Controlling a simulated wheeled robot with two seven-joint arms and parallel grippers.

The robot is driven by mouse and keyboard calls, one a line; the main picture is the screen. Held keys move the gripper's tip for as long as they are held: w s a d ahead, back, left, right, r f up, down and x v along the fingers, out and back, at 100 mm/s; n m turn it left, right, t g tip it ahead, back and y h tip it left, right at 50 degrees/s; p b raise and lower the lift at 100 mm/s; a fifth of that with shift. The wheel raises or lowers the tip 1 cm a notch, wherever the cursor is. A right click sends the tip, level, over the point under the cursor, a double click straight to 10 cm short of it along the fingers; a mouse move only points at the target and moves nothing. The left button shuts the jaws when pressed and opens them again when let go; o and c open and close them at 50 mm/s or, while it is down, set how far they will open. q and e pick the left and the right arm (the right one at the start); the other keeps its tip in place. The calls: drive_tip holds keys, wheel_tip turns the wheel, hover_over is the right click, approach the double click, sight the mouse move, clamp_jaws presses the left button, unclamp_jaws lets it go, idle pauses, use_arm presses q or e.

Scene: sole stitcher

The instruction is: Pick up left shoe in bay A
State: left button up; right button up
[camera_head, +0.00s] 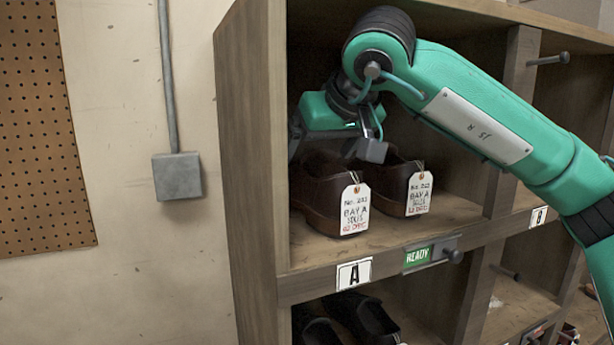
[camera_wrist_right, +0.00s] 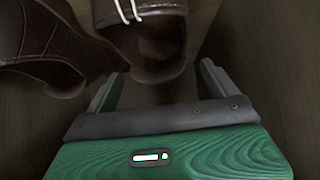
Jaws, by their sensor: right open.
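Two dark brown leather shoes stand side by side in bay A, the left shoe (camera_head: 322,192) and the right shoe (camera_head: 392,182). Each bears a white paper tag on a string. My right gripper (camera_head: 336,142) is inside the bay, open, just above and behind the left shoe's visible end. In the right wrist view my right gripper (camera_wrist_right: 160,76) has its fingers apart. A brown shoe end (camera_wrist_right: 158,50) lies ahead between them, with another shoe (camera_wrist_right: 42,50) at left. I cannot tell whether a finger touches leather. My left gripper is out of view.
The wooden rack's left side wall (camera_head: 245,170) and a divider (camera_head: 512,110) bound bay A. Dark shoes (camera_head: 362,318) stand in the bay below.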

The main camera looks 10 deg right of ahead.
sight(311, 169)
drive_tip(key=shift+w, duration=0.2)
drive_tip(key=shift+w+f+p, duration=0.25)
drive_tip(key=shift+f+p, duration=0.05)
drive_tip(key=shift+p, duration=0.05)
drive_tip(key=p+x, duration=0.1)
drive_tip(key=x, duration=0.2)
drive_tip(key=shift+w+a+f, duration=0.1)
drive_tip(key=shift+w+f, duration=0.3)
drive_tip(key=shift+f, duration=0.05)
drive_tip(key=c, duration=0.4)
drive_tip(key=shift+r, duration=0.1)
drive_tip(key=c, duration=1)
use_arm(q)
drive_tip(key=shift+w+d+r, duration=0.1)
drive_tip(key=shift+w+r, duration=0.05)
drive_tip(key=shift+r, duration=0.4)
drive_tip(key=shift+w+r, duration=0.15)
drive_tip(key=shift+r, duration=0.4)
use_arm(e)
drive_tip(key=shift+o, duration=0.2)
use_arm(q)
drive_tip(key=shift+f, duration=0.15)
use_arm(e)
drive_tip(key=shift+r, duration=0.1)
